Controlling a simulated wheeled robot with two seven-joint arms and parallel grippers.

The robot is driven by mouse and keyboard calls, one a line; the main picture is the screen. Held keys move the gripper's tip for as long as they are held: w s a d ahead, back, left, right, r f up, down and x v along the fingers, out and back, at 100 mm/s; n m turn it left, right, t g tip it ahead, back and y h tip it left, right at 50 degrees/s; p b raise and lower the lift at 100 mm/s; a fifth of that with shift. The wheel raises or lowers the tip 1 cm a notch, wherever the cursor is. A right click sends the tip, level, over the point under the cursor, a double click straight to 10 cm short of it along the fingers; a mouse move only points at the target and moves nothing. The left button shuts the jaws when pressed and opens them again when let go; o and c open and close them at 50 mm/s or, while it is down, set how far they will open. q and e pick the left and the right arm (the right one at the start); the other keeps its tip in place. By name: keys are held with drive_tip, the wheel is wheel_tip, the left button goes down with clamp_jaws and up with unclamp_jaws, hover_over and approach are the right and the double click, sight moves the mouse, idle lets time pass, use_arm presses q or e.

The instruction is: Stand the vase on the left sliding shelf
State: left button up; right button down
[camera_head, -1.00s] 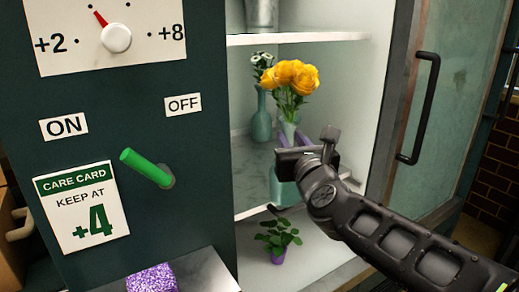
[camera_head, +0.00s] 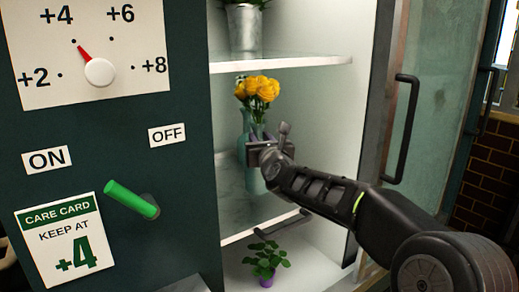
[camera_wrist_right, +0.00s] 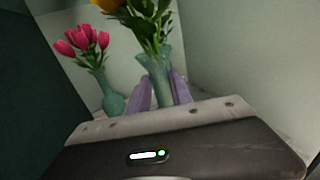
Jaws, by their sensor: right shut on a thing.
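A teal vase (camera_head: 254,184) with yellow roses (camera_head: 258,90) is inside the open cabinet, above or on the middle shelf (camera_head: 238,208). My right gripper (camera_head: 257,138) is shut on it, and the vase looks roughly upright. In the right wrist view, the held vase's neck (camera_wrist_right: 163,75) rises between two purple fingers. Its base is hidden there, and I cannot tell whether it touches the shelf. My left gripper is out of view.
Another teal vase (camera_wrist_right: 113,102) with pink tulips stands left of the held one in the wrist view. A potted plant (camera_head: 267,262) sits below. A metal bucket (camera_head: 243,28) stands on the upper shelf (camera_head: 300,62). The cabinet door (camera_head: 425,110) is open at right.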

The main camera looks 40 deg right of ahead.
drive_tip(key=shift+r, duration=0.2)
drive_tip(key=shift+w, duration=0.15)
drive_tip(key=shift+w+d+f+b, duration=0.15)
drive_tip(key=shift+f+b, duration=0.15)
drive_tip(key=shift+f, duration=1.45)
drive_tip(key=shift+f, duration=0.1)
drive_tip(key=shift+f, duration=0.1)
drive_tip(key=c, duration=1.1)
unclamp_jaws()
drive_tip(key=shift+f, duration=0.1)
drive_tip(key=shift+c, duration=0.2)
